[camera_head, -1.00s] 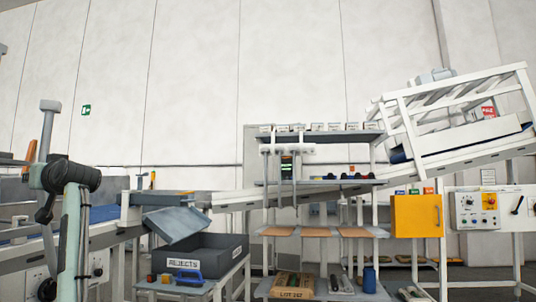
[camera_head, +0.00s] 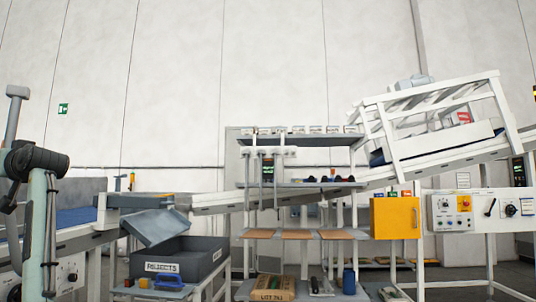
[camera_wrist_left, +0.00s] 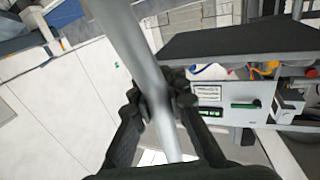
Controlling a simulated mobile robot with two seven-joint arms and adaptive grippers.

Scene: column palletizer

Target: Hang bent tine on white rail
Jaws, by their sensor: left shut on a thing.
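In the left wrist view my left gripper (camera_wrist_left: 162,105) has its black fingers closed around a long grey metal bar, the tine (camera_wrist_left: 125,40). The bar runs from the top of the picture down between the fingers; its bend is not clear to me. In the head view my left arm stands at the far left edge, well left of the rack; its gripper is hard to make out there. A short white rail (camera_head: 283,152) sits at the upper left of the rack, with thin grey pieces hanging below it. My right gripper is not in view.
The rack has a grey upper shelf (camera_head: 310,184) with small parts on it. A dark rejects bin (camera_head: 185,265) stands between my arm and the rack, under a tilted grey chute (camera_head: 156,228). A sloping conveyor passes behind. A yellow box (camera_head: 395,218) is to the right.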

